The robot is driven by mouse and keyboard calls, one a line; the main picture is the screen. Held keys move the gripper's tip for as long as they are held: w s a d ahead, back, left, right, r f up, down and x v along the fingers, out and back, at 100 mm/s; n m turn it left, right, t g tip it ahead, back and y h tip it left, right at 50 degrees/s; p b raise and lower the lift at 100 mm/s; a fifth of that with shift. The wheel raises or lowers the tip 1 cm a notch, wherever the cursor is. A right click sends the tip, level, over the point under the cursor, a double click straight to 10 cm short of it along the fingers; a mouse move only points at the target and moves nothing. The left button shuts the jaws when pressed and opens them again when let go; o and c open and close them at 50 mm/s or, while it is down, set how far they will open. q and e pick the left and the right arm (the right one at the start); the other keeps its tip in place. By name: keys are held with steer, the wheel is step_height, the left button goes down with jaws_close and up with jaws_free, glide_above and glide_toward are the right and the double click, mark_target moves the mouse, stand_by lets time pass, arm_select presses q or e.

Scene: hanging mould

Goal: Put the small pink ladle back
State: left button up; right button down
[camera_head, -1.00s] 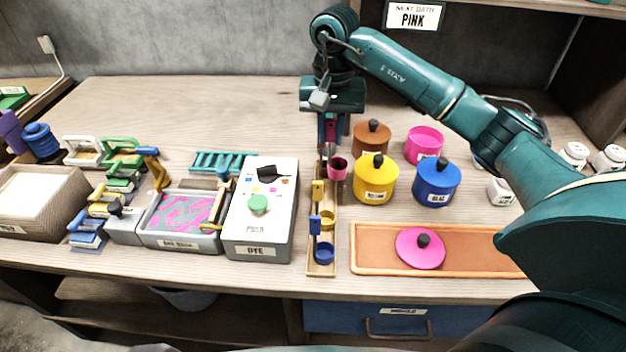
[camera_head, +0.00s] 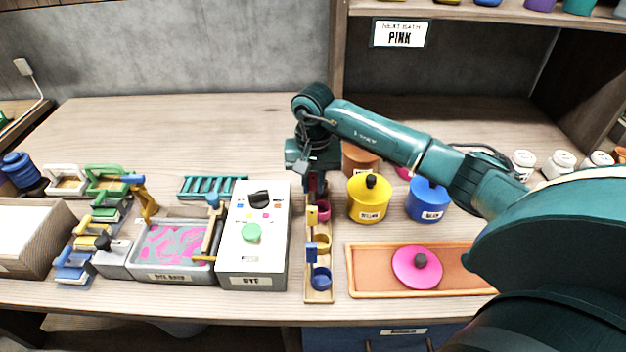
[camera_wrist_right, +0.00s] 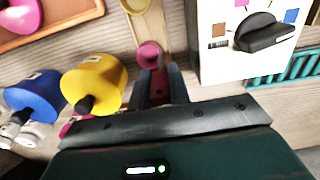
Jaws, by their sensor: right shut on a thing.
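My right gripper (camera_head: 314,188) points down at the back end of a narrow wooden rack (camera_head: 318,297). It is shut on the small pink ladle, whose pink cup (camera_wrist_right: 149,52) shows just beyond the fingers in the right wrist view. In the head view the ladle is mostly hidden by the gripper. Whether it rests in the rack cannot be told. A yellow ladle (camera_head: 322,241) and a blue ladle (camera_head: 321,279) sit in the rack's front part. My left gripper is not in view.
The grey dye box (camera_head: 258,268) stands close left of the rack. A yellow pot (camera_head: 368,205), a blue pot (camera_head: 428,203) and a brown pot (camera_head: 358,161) stand to the right. An orange tray (camera_head: 467,289) holds a pink lid (camera_head: 417,268). The back left tabletop is clear.

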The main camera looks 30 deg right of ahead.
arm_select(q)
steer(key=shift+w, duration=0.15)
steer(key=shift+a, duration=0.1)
arm_select(e)
steer(key=shift+f, duration=0.1)
steer(key=shift+f+b, duration=0.15)
steer(key=shift+b, duration=0.15)
steer(key=c, duration=1.3)
jaws_free()
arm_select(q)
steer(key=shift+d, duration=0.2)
arm_select(e)
steer(key=shift+r+p, duration=0.3)
steer(key=shift+p, duration=0.05)
steer(key=shift+r, duration=0.4)
arm_select(q)
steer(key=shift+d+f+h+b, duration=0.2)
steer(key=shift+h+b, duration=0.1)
steer(key=shift+b, duration=0.8)
arm_select(e)
step_height(320, 180, up, 11)
steer(key=shift+r, duration=0.1)
